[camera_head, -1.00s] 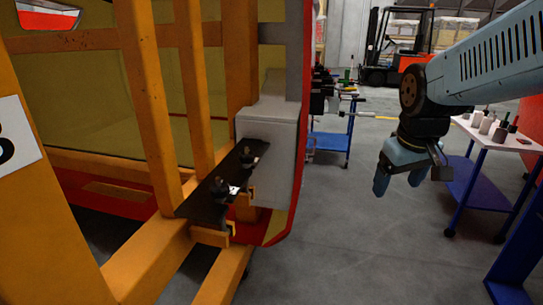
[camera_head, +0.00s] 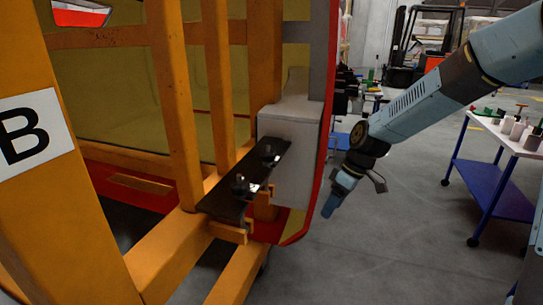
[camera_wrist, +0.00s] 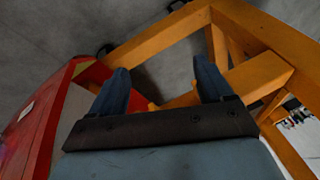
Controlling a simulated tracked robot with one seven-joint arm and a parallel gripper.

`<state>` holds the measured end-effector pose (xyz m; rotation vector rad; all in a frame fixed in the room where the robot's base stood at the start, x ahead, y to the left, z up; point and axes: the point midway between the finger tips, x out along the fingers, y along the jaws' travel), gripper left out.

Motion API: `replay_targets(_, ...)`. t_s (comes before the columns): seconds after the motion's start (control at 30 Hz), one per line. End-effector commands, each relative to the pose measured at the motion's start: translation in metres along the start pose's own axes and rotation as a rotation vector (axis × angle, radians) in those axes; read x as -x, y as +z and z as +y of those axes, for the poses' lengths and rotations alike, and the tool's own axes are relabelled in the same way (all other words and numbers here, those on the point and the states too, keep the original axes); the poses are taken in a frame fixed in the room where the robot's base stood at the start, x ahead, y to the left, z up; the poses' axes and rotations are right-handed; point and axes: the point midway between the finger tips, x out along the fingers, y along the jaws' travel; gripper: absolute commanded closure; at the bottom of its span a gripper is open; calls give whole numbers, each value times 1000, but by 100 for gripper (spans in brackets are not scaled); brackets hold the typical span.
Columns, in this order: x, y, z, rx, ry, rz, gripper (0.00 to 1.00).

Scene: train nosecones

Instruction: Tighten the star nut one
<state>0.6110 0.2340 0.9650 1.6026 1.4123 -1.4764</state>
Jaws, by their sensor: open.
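Two dark star nuts sit on a black plate (camera_head: 222,207) fixed to the orange frame: a nearer one (camera_head: 240,185) and a farther one (camera_head: 268,154). I cannot tell which is star nut one. My gripper (camera_head: 331,205) is to the right of the plate, just beyond the red edge of the nosecone (camera_head: 326,120), apart from both nuts. In the wrist view my gripper (camera_wrist: 163,80) has its two blue fingers spread with nothing held between them. The nuts cannot be made out in the wrist view.
The orange frame (camera_head: 182,95) with a "B" sign (camera_head: 28,131) fills the left. A grey box (camera_head: 290,140) stands behind the plate. A tool table (camera_head: 495,140) is at the right, with a forklift (camera_head: 425,50) behind. Grey floor (camera_head: 380,240) is clear below my gripper.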

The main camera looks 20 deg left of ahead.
Motion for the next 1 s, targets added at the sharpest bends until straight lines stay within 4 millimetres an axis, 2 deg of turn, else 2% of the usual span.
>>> replay_targets(0.03,-9,-7,2,28,-35,23,20)
replay_targets(0.2,-31,-34,6,135,-128,118,20)
replay_targets(0.5,-49,-82,12,301,-256,345,20)
replay_targets(0.77,-41,-120,24,410,-316,592,20)
replay_targets(1.0,-14,-147,48,480,-318,849,20)
